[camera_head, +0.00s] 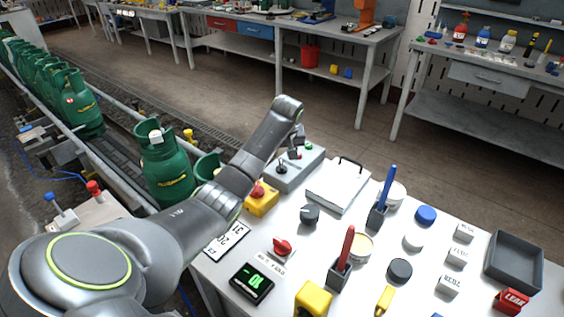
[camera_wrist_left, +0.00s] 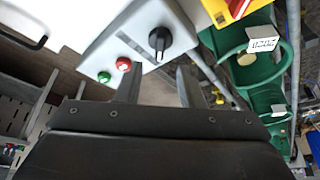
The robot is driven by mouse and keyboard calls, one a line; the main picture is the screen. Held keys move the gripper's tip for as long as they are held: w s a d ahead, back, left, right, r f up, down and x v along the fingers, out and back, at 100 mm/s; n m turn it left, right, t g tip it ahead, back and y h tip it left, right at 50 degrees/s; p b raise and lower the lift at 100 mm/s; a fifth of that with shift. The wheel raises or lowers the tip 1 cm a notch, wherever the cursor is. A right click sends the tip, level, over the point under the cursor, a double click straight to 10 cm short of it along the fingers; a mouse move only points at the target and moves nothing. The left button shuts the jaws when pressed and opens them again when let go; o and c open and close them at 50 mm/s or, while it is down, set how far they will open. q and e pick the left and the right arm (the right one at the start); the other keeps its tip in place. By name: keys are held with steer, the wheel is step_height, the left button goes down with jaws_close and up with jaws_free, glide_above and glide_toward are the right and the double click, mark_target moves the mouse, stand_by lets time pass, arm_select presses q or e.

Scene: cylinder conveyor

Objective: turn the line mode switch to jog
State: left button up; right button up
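A grey control box (camera_head: 308,165) stands at the back edge of the white table. It carries a black rotary switch (camera_head: 281,170), the likely mode switch, which shows larger in the left wrist view (camera_wrist_left: 160,42). A red button (camera_wrist_left: 123,64) and a green button (camera_wrist_left: 104,77) sit in a row beside it. My right gripper is out of view.
A yellow box with a red knob (camera_head: 260,197) stands beside the control box. A clipboard (camera_head: 338,186) and a dark round knob (camera_head: 310,214) are nearby. Green gas cylinders (camera_head: 166,165) line the conveyor at left. Pens, pots and blocks crowd the table's right side.

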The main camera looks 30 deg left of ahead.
mark_target(282, 164)
arm_select(q)
steer(key=x, duration=0.7)
steer(key=shift+w+a+f, duration=0.1)
steer(key=shift+f, duration=0.2)
steer(key=shift+c, duration=0.2)
jaws_close()
